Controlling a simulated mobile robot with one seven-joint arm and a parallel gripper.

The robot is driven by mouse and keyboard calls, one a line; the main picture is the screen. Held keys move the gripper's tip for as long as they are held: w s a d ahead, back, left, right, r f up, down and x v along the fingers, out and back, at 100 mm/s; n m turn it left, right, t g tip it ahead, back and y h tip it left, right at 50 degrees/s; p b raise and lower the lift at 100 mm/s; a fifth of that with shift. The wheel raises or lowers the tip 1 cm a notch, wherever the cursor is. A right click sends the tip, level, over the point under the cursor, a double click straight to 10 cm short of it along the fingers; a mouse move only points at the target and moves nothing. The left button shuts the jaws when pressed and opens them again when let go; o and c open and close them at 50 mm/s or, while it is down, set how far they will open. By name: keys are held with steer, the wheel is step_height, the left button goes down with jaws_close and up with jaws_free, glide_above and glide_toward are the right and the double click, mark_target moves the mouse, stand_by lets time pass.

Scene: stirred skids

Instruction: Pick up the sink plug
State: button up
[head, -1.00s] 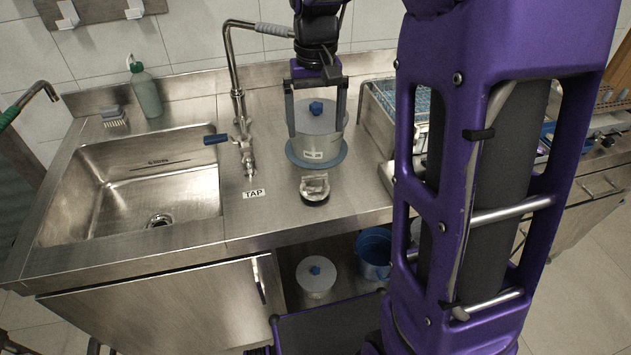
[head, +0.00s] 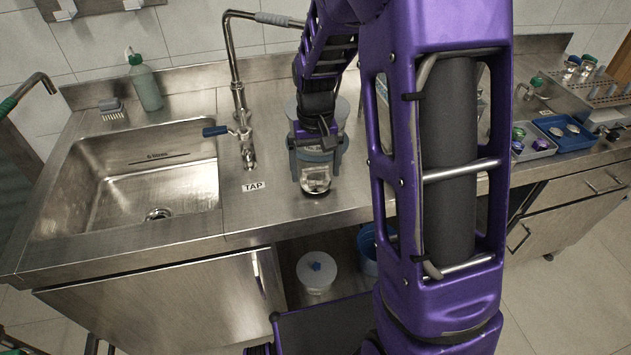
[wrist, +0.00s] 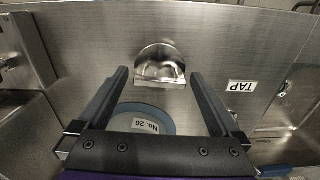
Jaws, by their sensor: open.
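A small clear, shiny piece with a dark base (head: 316,187) stands on the steel counter, right of the TAP label. In the wrist view it shows as a shiny dome with a flat front (wrist: 160,68). I cannot tell for sure that it is the sink plug. My gripper (head: 315,172) is open above and around it in the head view. In the wrist view my gripper's (wrist: 158,78) fingertips are spread to either side of it, with nothing held between them. I cannot tell how far above it they are.
A pot (head: 343,112) stands close behind, mostly hidden by my arm; its blue-grey mat (wrist: 122,108) and No. 26 label show below the fingers. The tap (head: 246,150) and sink (head: 85,190) are to the left.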

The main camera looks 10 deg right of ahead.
steer(key=shift+f, duration=0.1)
steer(key=shift+c, duration=0.2)
steer(key=c, duration=1.3)
